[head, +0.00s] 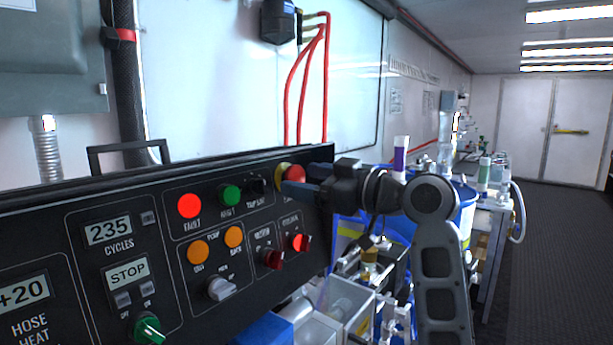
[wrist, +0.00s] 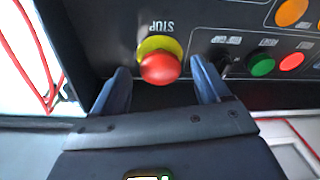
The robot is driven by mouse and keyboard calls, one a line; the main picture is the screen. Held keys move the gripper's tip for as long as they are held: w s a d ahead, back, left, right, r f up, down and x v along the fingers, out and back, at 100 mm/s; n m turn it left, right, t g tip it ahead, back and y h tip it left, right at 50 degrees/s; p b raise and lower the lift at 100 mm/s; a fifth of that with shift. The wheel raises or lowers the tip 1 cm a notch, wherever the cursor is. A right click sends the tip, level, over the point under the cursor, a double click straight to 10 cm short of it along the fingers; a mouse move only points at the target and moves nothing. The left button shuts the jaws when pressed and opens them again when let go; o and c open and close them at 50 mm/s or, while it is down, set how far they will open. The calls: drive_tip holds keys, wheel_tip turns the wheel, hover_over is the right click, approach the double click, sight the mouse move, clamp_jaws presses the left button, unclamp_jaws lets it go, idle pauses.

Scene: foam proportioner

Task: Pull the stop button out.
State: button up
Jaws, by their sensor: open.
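The stop button (wrist: 160,68) is a red mushroom head on a yellow collar, with the word STOP beside it on the black control panel (head: 140,235). In the head view the button (head: 296,173) is at the panel's upper right, partly hidden by my gripper (head: 300,181). In the wrist view my gripper (wrist: 160,85) is open, with one blue finger on each side of the red head. Gaps show between the fingers and the head, and nothing is held.
Beside the button are a small black switch (head: 257,188), a green button (head: 229,195) and a red light (head: 189,206). Red knobs (head: 272,258) sit below. Red hoses (head: 304,80) hang behind the panel. The dark floor (head: 565,250) at right is clear.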

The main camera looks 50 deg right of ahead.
drive_tip(key=shift+w, duration=0.25)
clamp_jaws()
idle(0.6)
